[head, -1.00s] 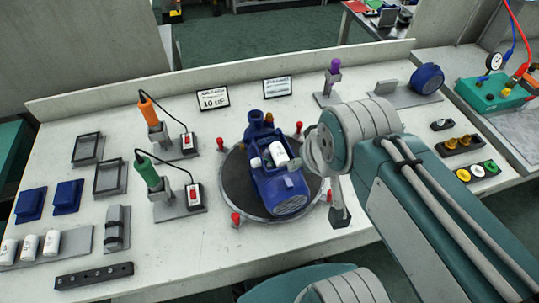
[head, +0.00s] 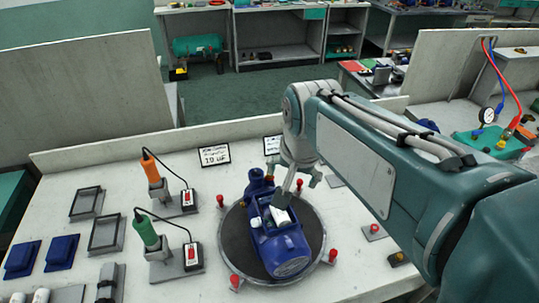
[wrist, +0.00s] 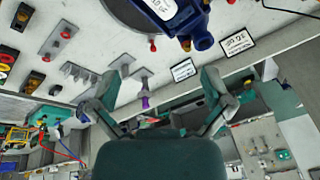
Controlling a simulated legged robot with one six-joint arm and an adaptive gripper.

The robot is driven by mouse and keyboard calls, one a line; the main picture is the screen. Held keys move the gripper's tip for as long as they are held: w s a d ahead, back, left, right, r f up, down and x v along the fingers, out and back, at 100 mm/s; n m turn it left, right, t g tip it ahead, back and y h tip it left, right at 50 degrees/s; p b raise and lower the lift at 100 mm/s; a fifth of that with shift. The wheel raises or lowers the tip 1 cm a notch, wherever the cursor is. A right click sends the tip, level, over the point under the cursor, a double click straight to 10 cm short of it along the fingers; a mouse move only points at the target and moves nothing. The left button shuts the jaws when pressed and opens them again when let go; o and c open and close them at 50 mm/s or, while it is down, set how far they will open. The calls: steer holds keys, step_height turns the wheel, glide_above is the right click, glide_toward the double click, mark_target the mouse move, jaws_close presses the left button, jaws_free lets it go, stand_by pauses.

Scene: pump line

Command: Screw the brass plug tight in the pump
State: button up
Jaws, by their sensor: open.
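The blue pump (head: 280,250) lies on a round dark turntable in the middle of the bench, with a white label on its body. Its blue end also shows at the top of the wrist view (wrist: 202,38). A small brass-coloured piece (wrist: 186,45) shows at the pump's side there; I cannot tell how far it is seated. My gripper (head: 298,184) is above the pump's far end in the head view. In the wrist view my gripper (wrist: 163,76) has its fingers wide apart with nothing between them.
Red-topped posts (head: 236,282) surround the turntable (head: 315,225). Orange-handled (head: 151,172) and green-handled (head: 147,233) tools stand to the left. A purple-handled tool (wrist: 145,101) and brass-coloured fittings (wrist: 34,79) show in the wrist view. Two signs stand at the bench's back.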

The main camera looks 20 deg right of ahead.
steer(key=w+f+m+g, duration=0.1)
steer(key=w+f+m, duration=0.1)
steer(key=w, duration=0.3)
steer(key=w+f+m+g, duration=0.1)
steer(key=w+f+m, duration=0.1)
steer(key=w+m, duration=0.3)
steer(key=w+f+m+g, duration=0.1)
steer(key=w+f+m, duration=0.2)
steer(key=w, duration=0.3)
steer(key=shift+w+f+m, duration=0.1)
steer(key=shift+w+m, duration=0.2)
steer(key=shift+s+f, duration=0.1)
steer(key=shift+f, duration=2.35)
steer(key=shift+f, duration=0.95)
jaws_close()
steer(key=c, duration=0.6)
jaws_free()
steer(key=shift+o, duration=0.2)
